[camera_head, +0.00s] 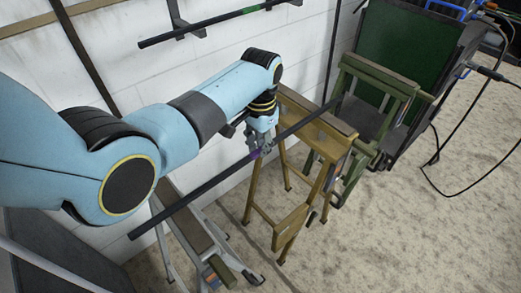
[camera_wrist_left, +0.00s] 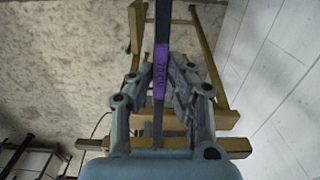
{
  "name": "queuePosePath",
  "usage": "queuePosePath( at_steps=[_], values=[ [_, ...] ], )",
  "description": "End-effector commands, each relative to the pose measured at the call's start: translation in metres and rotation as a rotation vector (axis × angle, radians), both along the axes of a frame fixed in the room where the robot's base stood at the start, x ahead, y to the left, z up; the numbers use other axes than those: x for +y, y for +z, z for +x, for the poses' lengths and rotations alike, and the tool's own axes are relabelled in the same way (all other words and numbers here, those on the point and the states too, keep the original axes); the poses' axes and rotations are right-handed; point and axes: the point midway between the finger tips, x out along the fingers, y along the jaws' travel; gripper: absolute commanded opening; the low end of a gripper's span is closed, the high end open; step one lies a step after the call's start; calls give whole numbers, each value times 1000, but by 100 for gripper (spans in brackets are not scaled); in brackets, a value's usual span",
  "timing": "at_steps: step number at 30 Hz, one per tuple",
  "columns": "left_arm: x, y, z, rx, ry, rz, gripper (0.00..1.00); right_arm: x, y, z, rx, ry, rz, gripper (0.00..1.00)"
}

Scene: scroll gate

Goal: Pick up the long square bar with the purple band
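The long dark square bar (camera_head: 190,198) runs diagonally across the middle of the head view, from lower left to upper right. Its purple band (camera_head: 256,153) shows at my left gripper, and in the left wrist view the band (camera_wrist_left: 161,72) runs between the fingers. My left gripper (camera_head: 262,145) reaches the bar from above. In the left wrist view the fingers (camera_wrist_left: 161,68) converge on both sides of the band and appear to press on it. I cannot tell whether the bar still touches its supports. My right gripper is not in view.
A yellow-brown wooden trestle (camera_head: 292,215) stands below the bar's right part, and a grey stand (camera_head: 195,235) below its left part. A green trestle (camera_head: 372,120) stands behind. Another dark bar with a green band (camera_head: 250,10) rests on wall brackets. Sandy floor at right is clear except for cables.

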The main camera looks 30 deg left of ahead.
Motion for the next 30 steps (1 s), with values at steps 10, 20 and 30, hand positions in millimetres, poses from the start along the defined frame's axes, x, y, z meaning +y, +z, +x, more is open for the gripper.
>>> queuePosePath(
  at_steps=[10, 20, 30],
  values=[
    [0, 0, 0, 0, 0, -1, 0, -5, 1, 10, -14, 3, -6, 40],
    [0, 2, 2, -4, 0, 0, 0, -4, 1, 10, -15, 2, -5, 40],
    [0, 26, 3, -7, 0, 0, 0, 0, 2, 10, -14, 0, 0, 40]
  ],
)
